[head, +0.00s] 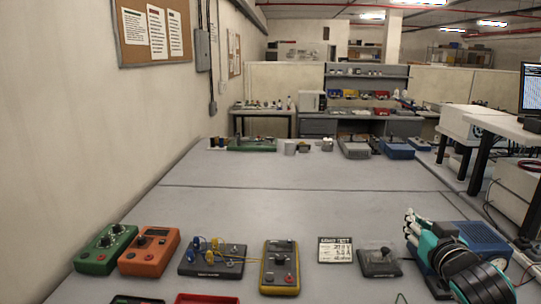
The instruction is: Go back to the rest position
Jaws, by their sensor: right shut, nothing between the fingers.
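My right gripper (409,224) is at the lower right of the head view, its pale fingers pointing away to the upper left. It is shut and empty. It is above the right side of the table, between a dark grey device (379,262) and a blue box (483,243). My right arm partly hides the blue box. My left gripper is not in view.
A green instrument (105,250), an orange one (149,252), a wired board (212,260), a yellow multimeter (280,267) and a printed card (335,250) line the near part of the grey table (270,205). The middle of the table is clear.

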